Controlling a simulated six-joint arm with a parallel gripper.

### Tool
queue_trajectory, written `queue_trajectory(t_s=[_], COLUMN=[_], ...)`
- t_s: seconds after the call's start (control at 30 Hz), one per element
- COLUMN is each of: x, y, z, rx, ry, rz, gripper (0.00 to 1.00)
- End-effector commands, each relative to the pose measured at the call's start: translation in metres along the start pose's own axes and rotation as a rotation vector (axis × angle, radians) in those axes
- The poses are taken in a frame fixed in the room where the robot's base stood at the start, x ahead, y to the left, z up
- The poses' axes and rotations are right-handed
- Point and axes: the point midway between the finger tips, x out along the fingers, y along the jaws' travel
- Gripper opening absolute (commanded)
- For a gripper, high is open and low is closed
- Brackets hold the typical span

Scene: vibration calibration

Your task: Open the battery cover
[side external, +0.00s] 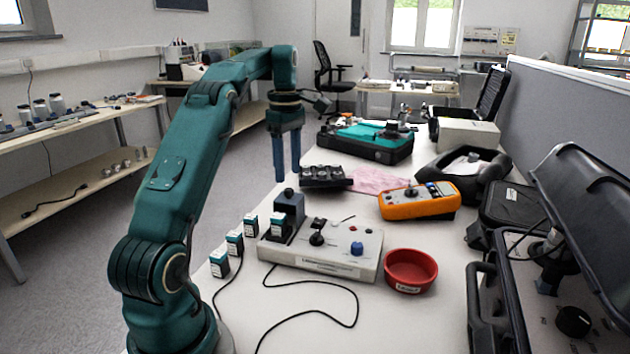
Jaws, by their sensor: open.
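A white control unit (335,262) with knobs and a front label lies on the table, below my gripper in the picture. Several similar blocks (235,243) stand in a row on the table at left. My gripper (286,176) points down, open and empty, above and apart from the unit.
A red bowl (410,271) stands right of the unit, and a black cable (318,284) loops in front. Behind are a black tray (325,178), a pink cloth (380,181) and an orange meter (419,200). An open black case (575,240) stands at right.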

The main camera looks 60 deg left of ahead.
Motion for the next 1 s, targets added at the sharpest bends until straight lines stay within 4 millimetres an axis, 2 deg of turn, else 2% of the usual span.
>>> queue_trajectory(t_s=[0.23,0.67,0.73,0.83,1.0], x=[-0.011,-0.012,-0.020,-0.045,-0.086], y=[-0.001,-0.001,0.001,0.000,-0.028], z=[0.000,0.003,0.012,0.033,0.087], rx=[0.000,0.006,0.031,0.088,0.254], ry=[0.000,0.000,0.006,0.020,0.030], rz=[0.000,-0.001,0.021,0.076,0.143], gripper=[0.57,0.57,0.57,0.57,0.57])
